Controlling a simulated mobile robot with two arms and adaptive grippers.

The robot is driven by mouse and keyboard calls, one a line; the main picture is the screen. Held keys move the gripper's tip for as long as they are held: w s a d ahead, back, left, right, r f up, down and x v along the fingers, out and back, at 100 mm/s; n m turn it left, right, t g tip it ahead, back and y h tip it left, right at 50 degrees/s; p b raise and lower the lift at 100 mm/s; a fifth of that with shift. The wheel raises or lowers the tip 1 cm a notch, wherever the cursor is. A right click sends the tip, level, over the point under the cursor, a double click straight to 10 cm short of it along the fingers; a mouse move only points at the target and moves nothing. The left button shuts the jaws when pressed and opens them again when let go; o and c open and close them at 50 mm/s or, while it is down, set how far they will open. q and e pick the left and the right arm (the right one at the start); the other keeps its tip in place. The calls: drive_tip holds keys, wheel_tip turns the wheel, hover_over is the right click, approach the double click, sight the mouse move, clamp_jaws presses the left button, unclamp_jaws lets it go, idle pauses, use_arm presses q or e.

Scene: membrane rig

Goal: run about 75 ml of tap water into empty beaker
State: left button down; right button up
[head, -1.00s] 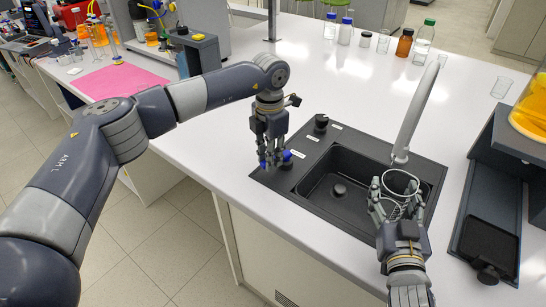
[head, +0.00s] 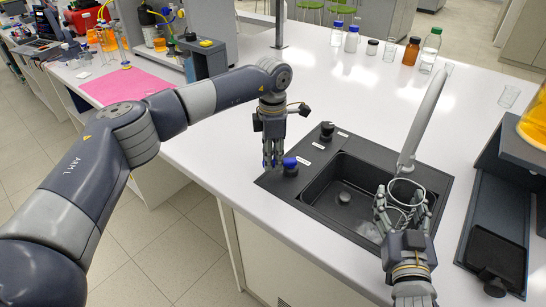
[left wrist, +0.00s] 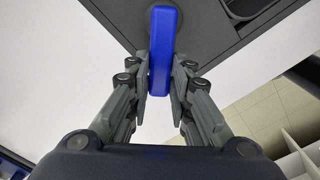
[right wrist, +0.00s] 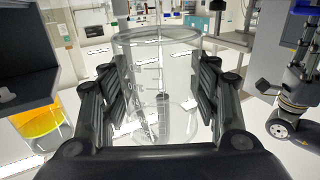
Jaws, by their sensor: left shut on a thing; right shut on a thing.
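The clear glass beaker (head: 406,196) is over the right part of the black sink, under the end of the grey tap spout (head: 424,118). My right gripper (head: 402,212) is shut on it, one finger on each side. In the right wrist view the beaker (right wrist: 150,75) looks upright, with white graduations; I cannot make out a water level. My left gripper (head: 272,162) is at the sink's left rim, beside the blue tap knob (head: 290,163). In the left wrist view its fingers (left wrist: 160,90) are shut on the knob's blue lever (left wrist: 163,50).
The sink (head: 345,207) has a black knob (head: 326,129) at its back left corner. A dark stand with an orange-filled vessel (head: 535,122) is at right. Bottles, including a brown one (head: 411,53), stand at the back. The counter behind the sink is mostly clear.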

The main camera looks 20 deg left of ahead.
sight(273, 161)
use_arm(q)
drive_tip(key=c, duration=1.4)
unclamp_jaws()
drive_tip(key=shift+c, duration=0.2)
wheel_tip(273, 161, up, 12)
